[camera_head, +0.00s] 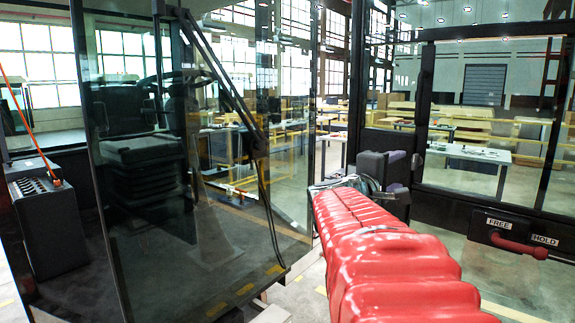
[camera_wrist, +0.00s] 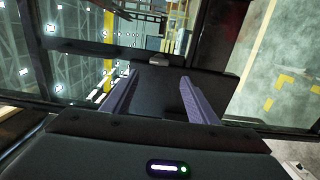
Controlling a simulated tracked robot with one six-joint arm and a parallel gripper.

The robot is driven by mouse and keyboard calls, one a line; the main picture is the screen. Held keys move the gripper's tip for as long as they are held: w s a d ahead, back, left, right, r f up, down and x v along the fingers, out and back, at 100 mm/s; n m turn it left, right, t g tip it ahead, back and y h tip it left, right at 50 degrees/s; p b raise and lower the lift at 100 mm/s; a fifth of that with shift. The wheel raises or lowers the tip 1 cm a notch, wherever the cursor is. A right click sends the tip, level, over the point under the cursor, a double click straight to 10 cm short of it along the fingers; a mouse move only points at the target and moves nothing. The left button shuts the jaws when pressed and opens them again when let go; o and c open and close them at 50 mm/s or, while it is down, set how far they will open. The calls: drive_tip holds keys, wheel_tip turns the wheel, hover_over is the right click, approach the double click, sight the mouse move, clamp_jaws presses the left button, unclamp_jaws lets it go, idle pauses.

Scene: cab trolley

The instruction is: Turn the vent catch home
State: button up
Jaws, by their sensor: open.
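My gripper (camera_head: 404,172) is open at the end of my red-sleeved arm, beside a dark upright post. In the wrist view its two purple-grey fingers (camera_wrist: 156,82) stand apart, with nothing held between them. A dark flat plate (camera_wrist: 155,98) lies beyond and between the fingers, with a small grey piece (camera_wrist: 159,60) at its far edge. I cannot tell whether this piece is the vent catch. A red lever (camera_head: 518,246) sits on a dark plate marked FREE and HOLD at the lower right, its length running rightward below HOLD. My gripper is well left of it, not touching.
A large glass cab pane (camera_head: 200,160) with a wiper stands left of my arm. A framed window (camera_head: 495,125) is at the right above the lever. A grey box with knobs (camera_head: 50,220) stands far left. Tables are beyond the glass.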

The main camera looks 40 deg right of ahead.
drive_tip(key=a, duration=0.5)
drive_tip(key=shift+s, duration=0.2)
drive_tip(key=w+a+f+m+t+y, duration=0.15)
drive_tip(key=a+f+y, duration=0.55)
drive_tip(key=a+f, duration=0.75)
drive_tip(key=w+a+f+t+y, duration=0.2)
drive_tip(key=a+f+y, duration=0.7)
drive_tip(key=a, duration=0.9)
drive_tip(key=s+a+f+y, duration=0.2)
drive_tip(key=a+f, duration=0.3)
drive_tip(key=a, duration=0.7)
drive_tip(key=shift+s+f, duration=0.15)
drive_tip(key=shift+s, duration=0.15)
drive_tip(key=shift+t, duration=0.25)
drive_tip(key=shift+c, duration=0.3)
